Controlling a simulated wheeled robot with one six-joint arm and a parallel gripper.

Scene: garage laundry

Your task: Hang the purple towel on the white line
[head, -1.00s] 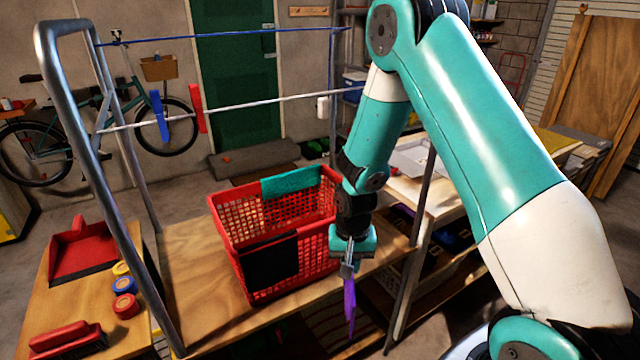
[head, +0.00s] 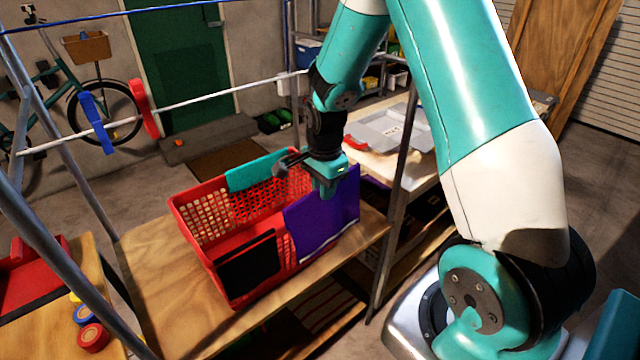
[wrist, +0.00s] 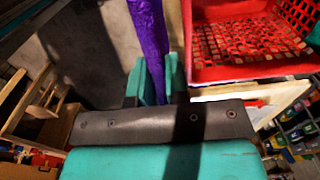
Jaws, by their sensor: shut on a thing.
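The purple towel (head: 325,218) hangs from my gripper (head: 325,188), which is shut on its upper edge. Its broad face shows, with a pale stripe near the bottom. It hangs in front of the right end of the red basket; I cannot tell whether they touch. In the wrist view the towel (wrist: 150,40) runs up from between my gripper's fingers (wrist: 155,82). The white line (head: 215,97) stretches across the metal rack, behind and above the basket. A blue clip (head: 97,122) and a red clip (head: 144,108) sit on its left part.
The red basket (head: 222,262) stands on a wooden bench (head: 160,290), with teal and black cloths over its sides. A blue line (head: 150,10) runs above the white one. Rack posts (head: 397,190) stand at both sides. The white line is bare right of the red clip.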

